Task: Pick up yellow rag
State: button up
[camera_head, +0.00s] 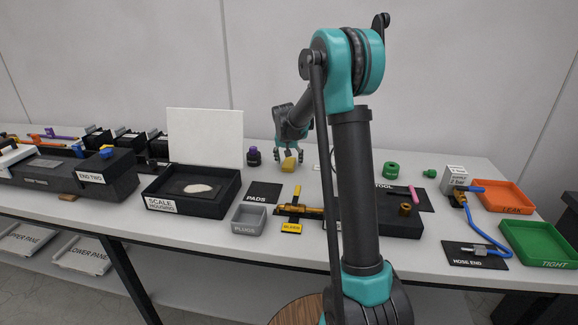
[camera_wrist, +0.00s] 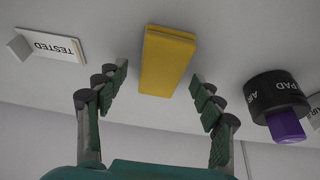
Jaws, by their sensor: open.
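The yellow rag (camera_head: 289,162) is a small folded yellow block lying on the white table behind the black pads mat. In the wrist view the rag (camera_wrist: 167,62) sits top centre, just beyond and between my fingertips. Contact between fingers and rag cannot be told.
A black and purple air pad cylinder (camera_wrist: 280,105) stands right of the rag in the wrist view. A white TESTED sign (camera_wrist: 55,46) is at the left.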

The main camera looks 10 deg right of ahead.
jog(key=shift+f, duration=0.15)
jog(key=shift+c, duration=0.6)
jog(key=c, duration=0.9)
notch_tip(320, 180, up, 21)
jog(key=shift+f, duration=0.2)
jog(key=o, duration=0.3)
jog(key=c, duration=0.4)
send_over(289, 162)
jog(key=shift+w+f, duration=0.1)
jog(key=shift+f, duration=6.45)
